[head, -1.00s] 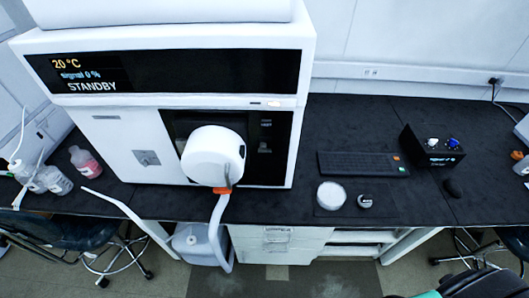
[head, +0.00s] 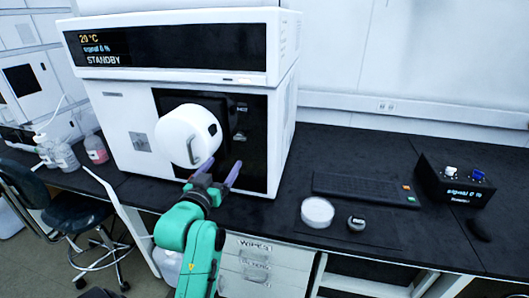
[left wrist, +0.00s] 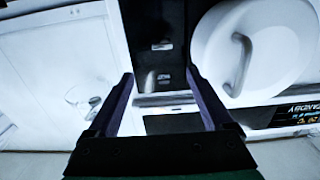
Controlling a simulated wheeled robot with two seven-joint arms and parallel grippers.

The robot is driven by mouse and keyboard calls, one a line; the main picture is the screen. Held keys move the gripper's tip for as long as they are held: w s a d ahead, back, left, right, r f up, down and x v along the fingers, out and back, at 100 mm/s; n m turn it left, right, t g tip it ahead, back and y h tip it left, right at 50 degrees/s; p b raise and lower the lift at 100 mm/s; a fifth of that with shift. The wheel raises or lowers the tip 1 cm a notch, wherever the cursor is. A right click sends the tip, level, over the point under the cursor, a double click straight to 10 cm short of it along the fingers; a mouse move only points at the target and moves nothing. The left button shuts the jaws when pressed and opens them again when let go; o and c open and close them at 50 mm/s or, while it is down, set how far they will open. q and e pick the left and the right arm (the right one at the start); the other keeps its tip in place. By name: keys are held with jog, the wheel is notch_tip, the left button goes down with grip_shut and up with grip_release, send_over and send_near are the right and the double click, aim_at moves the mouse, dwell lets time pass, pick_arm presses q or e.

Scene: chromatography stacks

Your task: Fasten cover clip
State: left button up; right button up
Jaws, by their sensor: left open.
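The white round cover (head: 181,136) is mounted on the dark front panel of the white instrument (head: 120,125). A curved grey clip-like handle (head: 192,152) lies on its face; both cover (left wrist: 282,35) and handle (left wrist: 238,65) also show at the right of the left wrist view. My left gripper (head: 216,170) is open and empty, just below and right of the cover in the head view. In the left wrist view its fingers (left wrist: 159,76) point at the dark panel (left wrist: 152,20), beside the cover. I cannot tell whether the clip is fastened. My right gripper is out of view.
On the black bench (head: 270,225) are a white round dish (head: 317,211), a small dark-sided jar (head: 357,223), a keyboard (head: 362,187) and a black control box (head: 456,180). Bottles (head: 95,149) stand left of the instrument. A chair (head: 78,215) is at lower left.

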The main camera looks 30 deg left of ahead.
pick_arm(q)
jog(key=p, duration=0.1)
send_near(239, 139)
jog(key=p+x, duration=0.1)
jog(key=x, duration=0.7)
jog(key=shift+w+a+p, duration=0.1)
jog(key=shift+w+p, duration=0.2)
jog(key=shift+p, duration=0.05)
jog(key=c, duration=0.4)
grip_shut()
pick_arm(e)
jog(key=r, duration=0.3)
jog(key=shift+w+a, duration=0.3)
